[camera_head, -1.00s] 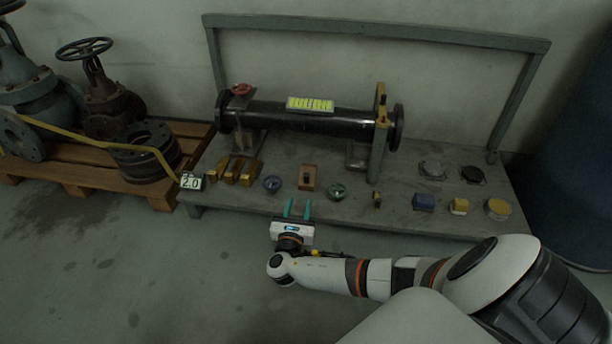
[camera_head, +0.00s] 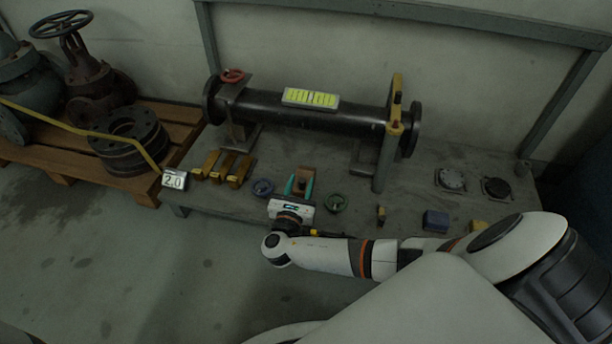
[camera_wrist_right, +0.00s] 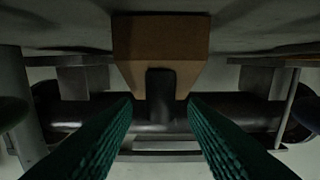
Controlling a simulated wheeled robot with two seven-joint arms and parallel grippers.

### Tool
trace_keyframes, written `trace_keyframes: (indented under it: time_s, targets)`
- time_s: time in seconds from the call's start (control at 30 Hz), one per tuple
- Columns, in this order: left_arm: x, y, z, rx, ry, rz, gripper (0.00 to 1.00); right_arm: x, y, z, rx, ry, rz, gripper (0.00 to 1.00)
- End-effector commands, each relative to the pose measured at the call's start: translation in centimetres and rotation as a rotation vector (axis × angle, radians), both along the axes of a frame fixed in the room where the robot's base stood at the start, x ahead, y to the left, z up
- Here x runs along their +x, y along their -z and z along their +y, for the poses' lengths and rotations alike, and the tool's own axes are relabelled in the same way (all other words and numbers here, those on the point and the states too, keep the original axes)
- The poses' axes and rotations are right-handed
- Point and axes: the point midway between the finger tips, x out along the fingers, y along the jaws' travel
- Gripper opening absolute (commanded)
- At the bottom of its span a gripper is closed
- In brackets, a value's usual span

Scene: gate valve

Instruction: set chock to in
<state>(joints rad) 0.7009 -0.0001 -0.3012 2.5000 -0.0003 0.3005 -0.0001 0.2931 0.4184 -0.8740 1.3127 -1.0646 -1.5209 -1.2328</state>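A brown block (camera_head: 306,173) with a dark knob (camera_wrist_right: 160,88) sits on the grey bench top. It may be the chock, but no label shows this. In the right wrist view the block (camera_wrist_right: 160,38) is straight ahead, its knob between the teal fingers. My right gripper (camera_head: 298,186) is open at the block's near side, one finger on each side of the knob. I see a gap between knob and fingers, with no clear contact. Several yellow-brown wedges (camera_head: 222,167) stand on the bench to the left. My left gripper is not in view.
A blue handwheel (camera_head: 262,188) and a green handwheel (camera_head: 335,203) flank the block closely. A black pipe (camera_head: 300,116) on supports lies behind it. A small yellow piece (camera_head: 381,214) and a blue block (camera_head: 435,221) are to the right. A 2.0 sign (camera_head: 174,180) marks the left corner.

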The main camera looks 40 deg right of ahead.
Motion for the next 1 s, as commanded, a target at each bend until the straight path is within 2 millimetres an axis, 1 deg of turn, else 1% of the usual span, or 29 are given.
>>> trace_keyframes:
  time_s: [0.3, 0.33, 0.57, 0.8, 0.87, 1.0]
  targets:
    - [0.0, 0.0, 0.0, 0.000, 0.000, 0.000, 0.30, 0.0, 0.0, 0.1, 0.000, 0.000, 0.000, 0.39]
    - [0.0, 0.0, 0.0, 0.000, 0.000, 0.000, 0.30, 0.0, 0.0, 0.1, 0.000, 0.000, 0.000, 0.38]
    - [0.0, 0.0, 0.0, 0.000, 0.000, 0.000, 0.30, 0.0, 0.0, 0.1, 0.000, 0.000, 0.000, 0.00]
    - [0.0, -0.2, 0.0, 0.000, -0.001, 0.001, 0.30, 0.2, -0.1, -0.1, -0.001, 0.001, -0.001, 0.00]
    - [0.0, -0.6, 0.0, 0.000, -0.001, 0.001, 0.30, 0.7, -0.3, -0.7, -0.003, 0.003, -0.001, 0.00]
    - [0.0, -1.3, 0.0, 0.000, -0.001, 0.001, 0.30, 2.4, -0.3, -2.7, -0.002, 0.003, -0.001, 0.00]
